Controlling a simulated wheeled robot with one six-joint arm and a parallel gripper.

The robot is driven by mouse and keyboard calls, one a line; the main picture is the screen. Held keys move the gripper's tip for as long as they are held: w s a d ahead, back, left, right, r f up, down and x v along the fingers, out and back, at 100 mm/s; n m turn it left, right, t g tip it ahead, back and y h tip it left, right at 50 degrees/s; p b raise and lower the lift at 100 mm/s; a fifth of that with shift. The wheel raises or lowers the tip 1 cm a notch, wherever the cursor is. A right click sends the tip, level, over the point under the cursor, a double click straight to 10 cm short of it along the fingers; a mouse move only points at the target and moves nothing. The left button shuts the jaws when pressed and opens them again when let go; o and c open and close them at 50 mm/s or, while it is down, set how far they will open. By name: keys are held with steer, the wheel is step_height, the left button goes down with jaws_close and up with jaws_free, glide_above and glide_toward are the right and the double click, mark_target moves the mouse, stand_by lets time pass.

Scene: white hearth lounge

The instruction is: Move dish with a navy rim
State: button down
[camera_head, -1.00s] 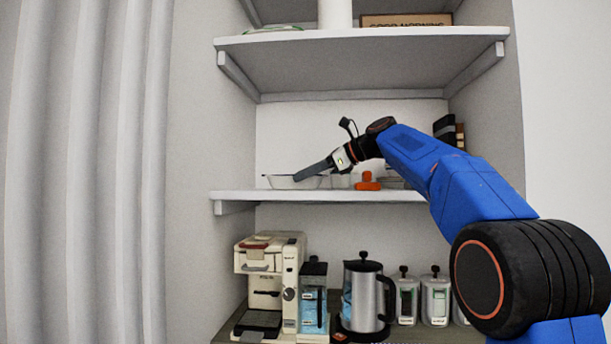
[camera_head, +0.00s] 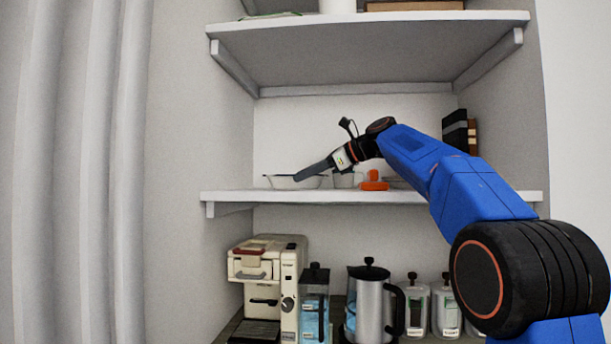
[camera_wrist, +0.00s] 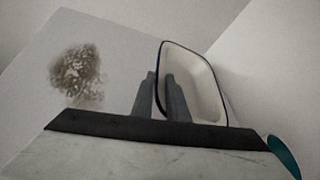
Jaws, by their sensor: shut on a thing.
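The dish with a navy rim (camera_wrist: 204,88) is white inside, with a thin dark blue edge. In the wrist view its near-left wall lies between the fingers of my gripper (camera_wrist: 163,82), which is shut on it. In the head view the dish (camera_head: 284,182) shows at the left end of the middle shelf, partly hidden by my gripper (camera_head: 303,175). Its base appears at or very near the shelf surface; I cannot tell whether it touches.
On the middle shelf (camera_head: 330,197), a clear cup (camera_head: 346,180) and an orange object (camera_head: 374,181) stand right of the dish. Dark books (camera_head: 456,131) are farther right. The upper shelf (camera_head: 365,25) hangs above. A coffee machine (camera_head: 262,275) and steel kettle (camera_head: 371,303) stand below.

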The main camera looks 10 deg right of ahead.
steer(key=c, duration=1.7)
jaws_free()
steer(key=shift+o, duration=0.2)
steer(key=v, duration=1.7)
steer(key=shift+d+r, duration=0.2)
steer(key=shift+d, duration=0.05)
steer(key=shift+s, duration=0.1)
